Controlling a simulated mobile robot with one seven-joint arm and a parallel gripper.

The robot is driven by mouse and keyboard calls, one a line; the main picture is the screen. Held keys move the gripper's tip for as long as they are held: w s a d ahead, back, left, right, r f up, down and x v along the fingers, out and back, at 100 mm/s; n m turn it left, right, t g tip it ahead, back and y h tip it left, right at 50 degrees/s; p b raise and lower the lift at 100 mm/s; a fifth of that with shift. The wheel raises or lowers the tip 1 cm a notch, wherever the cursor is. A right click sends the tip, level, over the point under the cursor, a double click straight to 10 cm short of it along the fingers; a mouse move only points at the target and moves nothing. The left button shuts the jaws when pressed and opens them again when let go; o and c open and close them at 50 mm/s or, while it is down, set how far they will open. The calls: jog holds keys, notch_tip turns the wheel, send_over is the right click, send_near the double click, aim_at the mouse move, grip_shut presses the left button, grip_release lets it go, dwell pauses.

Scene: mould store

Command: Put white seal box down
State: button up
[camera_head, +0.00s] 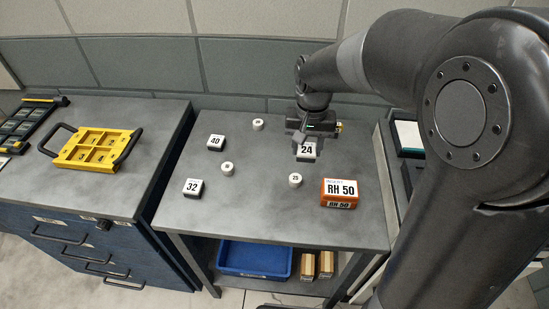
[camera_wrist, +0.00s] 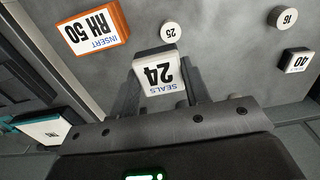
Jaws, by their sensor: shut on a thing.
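The white seal box (camera_head: 307,152), with a dark lower part and marked 24, is at the back right of the grey table (camera_head: 260,216). My gripper (camera_head: 308,142) is shut on it from behind. In the wrist view the box (camera_wrist: 158,72) sits between the two fingers of my gripper (camera_wrist: 160,84), its "SEALS 24" label facing the camera. I cannot tell whether its underside touches the tabletop. The finger faces against its sides are partly hidden.
An orange RH 50 insert box (camera_head: 339,193) stands front right of the held box. A yellow tray (camera_head: 95,149) lies on the left cabinet. The table's front middle is clear.

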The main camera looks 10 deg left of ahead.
jog(key=w+d, duration=0.1)
jog(key=w, duration=0.6)
send_over(271, 155)
notch_tip(271, 155, down, 7)
jog(key=shift+f, duration=2.15)
jog(key=shift+f, duration=0.1)
jog(key=o, duration=1)
